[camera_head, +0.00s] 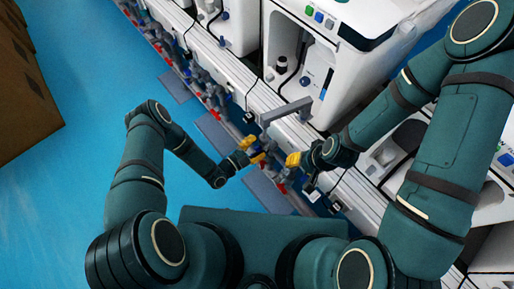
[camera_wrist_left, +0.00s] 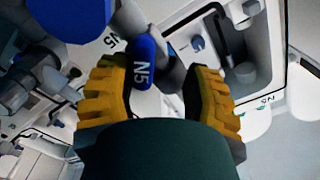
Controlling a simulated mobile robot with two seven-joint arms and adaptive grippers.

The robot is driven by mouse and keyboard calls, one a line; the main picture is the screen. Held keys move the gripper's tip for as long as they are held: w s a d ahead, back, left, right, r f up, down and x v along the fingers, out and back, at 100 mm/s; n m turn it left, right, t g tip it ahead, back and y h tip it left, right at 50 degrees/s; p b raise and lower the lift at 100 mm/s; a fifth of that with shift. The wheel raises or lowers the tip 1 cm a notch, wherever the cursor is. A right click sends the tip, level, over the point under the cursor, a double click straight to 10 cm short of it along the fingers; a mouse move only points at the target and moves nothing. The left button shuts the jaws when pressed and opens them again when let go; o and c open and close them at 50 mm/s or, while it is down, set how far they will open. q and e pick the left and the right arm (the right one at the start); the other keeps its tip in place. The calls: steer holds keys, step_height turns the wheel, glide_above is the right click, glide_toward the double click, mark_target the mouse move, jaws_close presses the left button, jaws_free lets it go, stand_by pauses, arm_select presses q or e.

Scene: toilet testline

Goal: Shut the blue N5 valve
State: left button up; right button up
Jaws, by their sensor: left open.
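The blue valve handle marked N5 (camera_wrist_left: 145,65) shows in the left wrist view, with grey pipework behind it. My left gripper (camera_wrist_left: 158,72) is open. Its yellow fingers lie on either side of the handle in the picture, with the handle closer to the left finger. I cannot tell whether they touch it. In the head view my left gripper (camera_head: 252,150) is at the pipe row, where the N5 handle cannot be clearly made out. My right gripper (camera_head: 293,160) is just right of it, its yellow fingers seen from above; their gap is unclear.
A row of pipes and valves (camera_head: 212,98) runs along the front of the white test bench (camera_head: 265,98). A white machine (camera_head: 312,60) stands behind it. A grey bracket (camera_head: 287,111) juts out near both grippers. Blue floor (camera_head: 85,130) is open at left, with brown boxes (camera_head: 22,85) beyond.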

mark_target(257, 147)
arm_select(q)
step_height(257, 147, up, 8)
steer(key=shift+f, duration=0.2)
